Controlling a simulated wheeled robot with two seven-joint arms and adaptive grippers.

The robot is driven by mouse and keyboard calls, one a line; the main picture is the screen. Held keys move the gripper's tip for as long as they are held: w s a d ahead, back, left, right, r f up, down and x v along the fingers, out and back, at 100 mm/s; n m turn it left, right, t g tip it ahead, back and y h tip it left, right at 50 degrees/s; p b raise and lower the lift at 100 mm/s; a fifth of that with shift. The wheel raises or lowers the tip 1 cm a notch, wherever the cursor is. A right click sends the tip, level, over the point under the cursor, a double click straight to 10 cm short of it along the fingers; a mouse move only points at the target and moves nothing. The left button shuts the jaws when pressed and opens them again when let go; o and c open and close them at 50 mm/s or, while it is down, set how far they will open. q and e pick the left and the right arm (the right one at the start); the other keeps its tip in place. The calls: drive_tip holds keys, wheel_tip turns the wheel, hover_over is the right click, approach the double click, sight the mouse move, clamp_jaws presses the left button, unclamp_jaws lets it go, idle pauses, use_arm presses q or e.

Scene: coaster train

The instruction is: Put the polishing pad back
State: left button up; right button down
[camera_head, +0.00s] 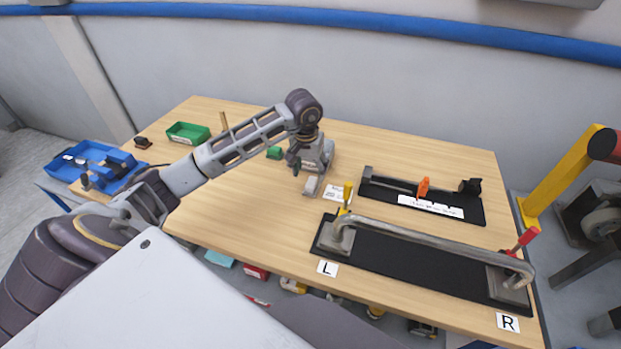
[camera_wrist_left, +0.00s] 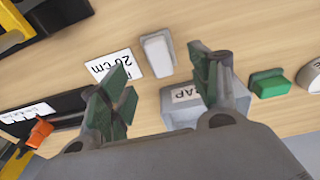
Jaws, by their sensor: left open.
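My left gripper (camera_head: 296,162) hangs over the middle of the table, open and empty. In the left wrist view its green-padded fingers (camera_wrist_left: 163,72) are spread wide. A small pale block (camera_head: 311,185) lies on the wood just in front of the gripper; it shows between and beyond the fingertips in the left wrist view (camera_wrist_left: 157,53). A small green block (camera_head: 275,153) lies left of the gripper and also shows in the left wrist view (camera_wrist_left: 268,83). I cannot tell for sure which is the polishing pad. My right gripper is not in view.
A grey labelled block (camera_wrist_left: 180,104) stands close to the gripper, partly hidden. A "20 cm" card (camera_wrist_left: 115,66) lies beside the pale block. Two black fixtures (camera_head: 400,252) (camera_head: 462,205) fill the right side, the front one holding a bent tube. Blue (camera_head: 107,163) and green (camera_head: 188,132) trays are left.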

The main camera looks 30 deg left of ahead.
use_arm(q)
wheel_tip(320, 180, up, 3)
drive_tip(key=shift+s+r, duration=0.25)
drive_tip(key=shift+r, duration=0.65)
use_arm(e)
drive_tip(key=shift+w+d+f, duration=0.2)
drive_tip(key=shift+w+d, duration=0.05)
use_arm(q)
drive_tip(key=shift+r, duration=0.1)
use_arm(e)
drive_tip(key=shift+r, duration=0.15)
use_arm(q)
wheel_tip(320, 180, up, 9)
drive_tip(key=p, duration=0.9)
hover_over(309, 184)
drive_tip(key=shift+s, duration=0.1)
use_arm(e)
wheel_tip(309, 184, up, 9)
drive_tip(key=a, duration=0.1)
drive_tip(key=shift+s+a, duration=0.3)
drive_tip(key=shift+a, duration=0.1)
